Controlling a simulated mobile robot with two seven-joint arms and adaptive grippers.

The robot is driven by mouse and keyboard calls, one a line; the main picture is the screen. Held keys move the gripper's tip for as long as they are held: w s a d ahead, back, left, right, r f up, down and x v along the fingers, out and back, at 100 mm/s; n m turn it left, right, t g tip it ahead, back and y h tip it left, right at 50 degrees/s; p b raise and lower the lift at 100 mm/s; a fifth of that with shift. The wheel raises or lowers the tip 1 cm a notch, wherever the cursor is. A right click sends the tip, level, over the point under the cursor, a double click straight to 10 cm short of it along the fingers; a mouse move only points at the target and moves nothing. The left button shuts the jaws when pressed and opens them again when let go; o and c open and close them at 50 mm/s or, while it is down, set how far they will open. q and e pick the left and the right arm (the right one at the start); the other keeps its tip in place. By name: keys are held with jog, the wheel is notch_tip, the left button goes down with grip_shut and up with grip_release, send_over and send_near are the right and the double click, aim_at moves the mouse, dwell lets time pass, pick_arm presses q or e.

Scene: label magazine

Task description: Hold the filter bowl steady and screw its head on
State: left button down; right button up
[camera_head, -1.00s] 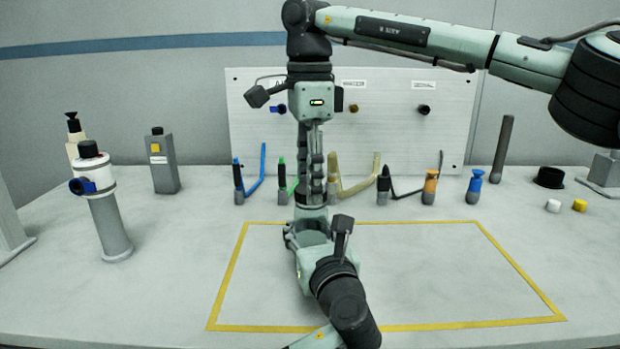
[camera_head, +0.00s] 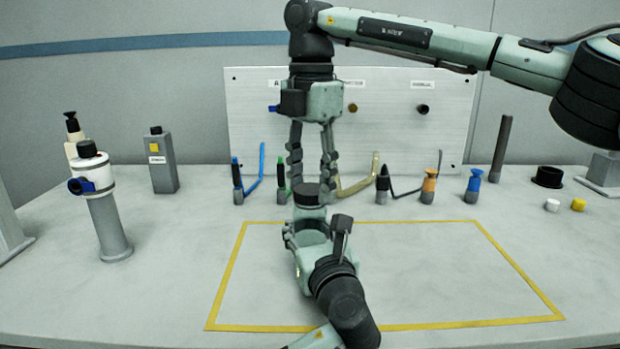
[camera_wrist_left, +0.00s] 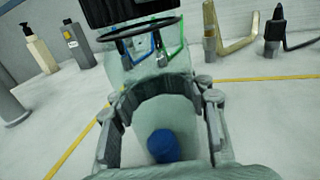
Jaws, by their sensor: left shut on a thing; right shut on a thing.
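The filter bowl (camera_head: 310,212), pale green and see-through, stands upright near the back edge of the yellow outline. My left gripper (camera_head: 309,232) is shut around it from the front. In the left wrist view the bowl (camera_wrist_left: 150,75) sits between the fingers, with a blue part low inside it. The dark filter head (camera_head: 307,192) is at the top of the bowl. My right gripper (camera_head: 312,182) points straight down from above, its fingers on either side of the head and shut on it. Whether the threads are engaged cannot be seen.
Left stand a white-topped grey cylinder (camera_head: 110,225), a pump bottle (camera_head: 72,135) and a grey box (camera_head: 163,165). Several coloured tools (camera_head: 429,187) line the back before a panel (camera_head: 400,125). A black ring (camera_head: 548,177) and small caps lie right. The outlined area is clear to the right.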

jog(key=m, duration=0.7)
jog(key=shift+m, duration=0.4)
jog(key=m, duration=0.5)
jog(key=shift+s, duration=0.1)
jog(key=o, duration=0.7)
jog(key=shift+o, duration=0.2)
jog(key=shift+r, duration=2.25)
